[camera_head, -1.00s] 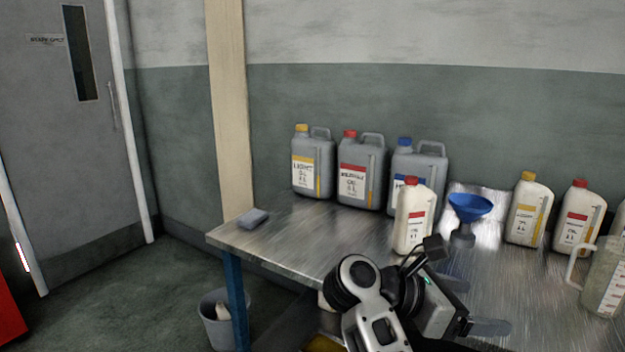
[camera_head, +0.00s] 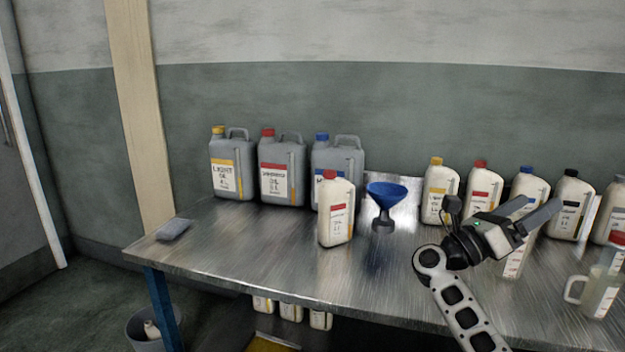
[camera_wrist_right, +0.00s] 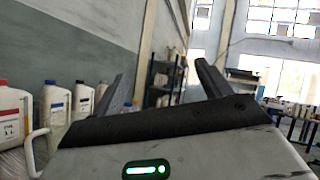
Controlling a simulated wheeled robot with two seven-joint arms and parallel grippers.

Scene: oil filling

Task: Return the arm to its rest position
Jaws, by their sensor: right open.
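My right gripper (camera_head: 533,213) is above the right part of the metal table (camera_head: 240,245), with its fingers spread apart and nothing between them. In the right wrist view both fingers (camera_wrist_right: 155,88) also show wide apart and empty. My right arm comes in from the bottom edge. A small white bottle with a red cap (camera_head: 337,212) stands upright near the middle of the table, apart from the gripper. A blue funnel (camera_head: 388,195) stands on a dark base beside it. My left gripper is not in view.
Large grey canisters (camera_head: 232,168) stand at the back left. Several white bottles (camera_head: 438,190) line the back right, some behind my gripper. A clear jug (camera_head: 600,290) stands at the right. A grey cloth or sponge (camera_head: 174,229) lies at the left corner. The front left of the table is clear.

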